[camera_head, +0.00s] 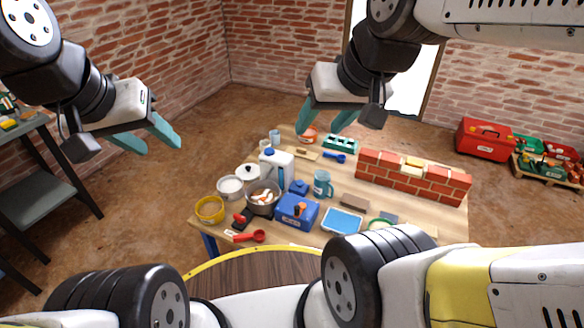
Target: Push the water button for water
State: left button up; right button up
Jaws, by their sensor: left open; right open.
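A white, box-shaped appliance with blue on top (283,164) stands on the wooden table near its middle; it looks like a water dispenser. No water button can be made out clearly at this size. A teal mug (322,184) stands to the right of the appliance. My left gripper (163,148) is open and empty, in the air left of the table. My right gripper (319,131) is open and empty, above the back of the table. Neither gripper appears to touch the appliance.
A low brick wall (411,184) crosses the table's right side. A blue box (296,210), a metal pot (263,197), a yellow bowl (210,208) and a blue tray (342,221) crowd the front. A red toolbox (484,140) sits on the floor at right. A grey shelf (45,190) stands at left.

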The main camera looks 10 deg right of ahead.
grip_shut()
dwell(1.3)
